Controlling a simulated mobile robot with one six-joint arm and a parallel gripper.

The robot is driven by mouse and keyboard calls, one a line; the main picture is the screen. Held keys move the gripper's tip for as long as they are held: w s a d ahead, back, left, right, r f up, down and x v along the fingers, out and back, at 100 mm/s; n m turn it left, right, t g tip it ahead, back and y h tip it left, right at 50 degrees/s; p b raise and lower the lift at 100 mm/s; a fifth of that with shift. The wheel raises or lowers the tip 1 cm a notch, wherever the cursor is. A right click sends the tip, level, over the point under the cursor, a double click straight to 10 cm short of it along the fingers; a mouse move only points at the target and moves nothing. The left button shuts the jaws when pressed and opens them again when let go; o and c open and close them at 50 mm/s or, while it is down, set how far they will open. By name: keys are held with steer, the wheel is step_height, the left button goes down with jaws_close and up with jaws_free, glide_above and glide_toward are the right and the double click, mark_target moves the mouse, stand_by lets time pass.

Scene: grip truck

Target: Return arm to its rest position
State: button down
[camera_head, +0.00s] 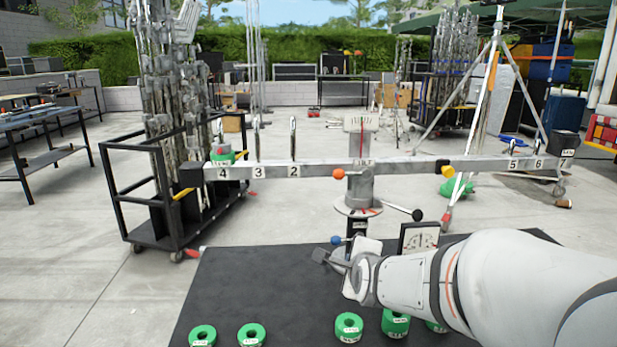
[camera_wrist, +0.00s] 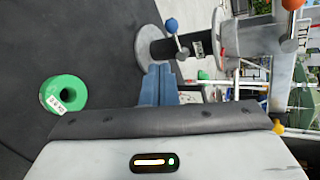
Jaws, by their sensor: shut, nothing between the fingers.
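My arm (camera_head: 420,283) reaches in from the right edge of the head view, over the dark mat. My gripper (camera_head: 322,257) is at its left end, in front of the post of the balance beam, and holds nothing. In the wrist view my gripper (camera_wrist: 158,82) shows as two blue-grey fingers pressed together, pointing toward the round base and the blue-knobbed lever (camera_wrist: 172,25). A green ring weight (camera_wrist: 64,94) lies on the mat to the left of the fingers, apart from them.
The balance beam (camera_head: 400,167) with numbered marks crosses the view on its post; a green weight (camera_head: 222,156) sits near mark 4. Several green weights (camera_head: 348,326) stand along the mat (camera_head: 250,290). A black cart (camera_head: 150,235) with upright stands is at left. Concrete floor is clear at front left.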

steer(key=s+d+r+n+g+p, duration=0.2)
steer(key=s+r+n+g+p, duration=0.3)
steer(key=s+r+n+p, duration=0.4)
steer(key=s+d+r+n+g+p, duration=0.3)
steer(key=s+r+n+p, duration=0.6)
steer(key=s, duration=0.6)
steer(key=n+g+p, duration=0.1)
steer(key=n+p, duration=0.1)
steer(key=p, duration=0.1)
steer(key=shift+r+n+g+h, duration=0.15)
steer(key=shift+n+g+h, duration=0.15)
steer(key=shift+g+h, duration=0.1)
